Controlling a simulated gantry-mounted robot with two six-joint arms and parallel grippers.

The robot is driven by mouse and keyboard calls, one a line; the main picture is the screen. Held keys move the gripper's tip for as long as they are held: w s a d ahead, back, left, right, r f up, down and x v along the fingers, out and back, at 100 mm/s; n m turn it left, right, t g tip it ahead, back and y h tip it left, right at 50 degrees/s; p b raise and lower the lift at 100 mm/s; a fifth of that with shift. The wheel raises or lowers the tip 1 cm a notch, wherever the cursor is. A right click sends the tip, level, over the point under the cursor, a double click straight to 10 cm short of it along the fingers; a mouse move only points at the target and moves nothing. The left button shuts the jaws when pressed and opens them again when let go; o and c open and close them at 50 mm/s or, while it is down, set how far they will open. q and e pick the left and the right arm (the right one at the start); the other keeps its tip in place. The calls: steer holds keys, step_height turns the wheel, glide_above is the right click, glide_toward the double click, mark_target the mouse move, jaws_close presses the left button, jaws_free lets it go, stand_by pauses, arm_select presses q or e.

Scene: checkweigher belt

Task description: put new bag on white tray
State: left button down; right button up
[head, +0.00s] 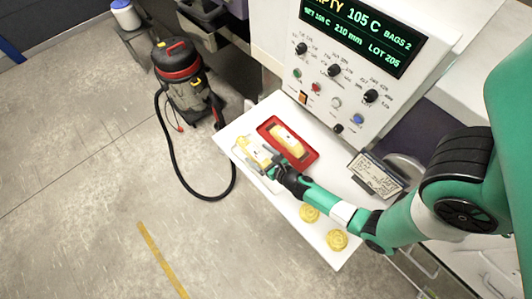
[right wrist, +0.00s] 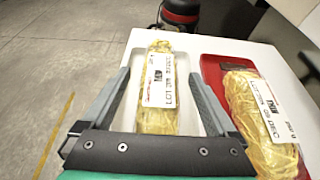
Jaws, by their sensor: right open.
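A yellow bag (head: 254,151) with a white printed label lies on the white tray (head: 268,187) at the left of the white shelf. In the right wrist view this bag (right wrist: 160,119) runs lengthwise between my fingers. My right gripper (head: 270,166) is open over its near end, one finger on each side. It also shows in the right wrist view (right wrist: 160,76). I cannot tell whether the fingers touch the bag. Another labelled yellow bag (head: 290,140) lies in the red tray (head: 309,160) beside it. My left gripper is out of view.
Two yellow pasta nests (head: 310,213) lie on the shelf (head: 335,258) near its front end. A machine panel (head: 350,70) with a lit display and knobs stands behind. A small written sign (head: 374,174) stands to the right. A vacuum cleaner (head: 185,80) with hose is on the floor.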

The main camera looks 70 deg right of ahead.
steer(key=b+v, duration=0.1)
steer(key=v, duration=0.9)
steer(key=shift+s+a, duration=0.25)
steer(key=shift+s, duration=0.05)
steer(key=shift+s+a+r, duration=0.15)
steer(key=shift+s+r, duration=0.2)
steer(key=shift+s, duration=0.05)
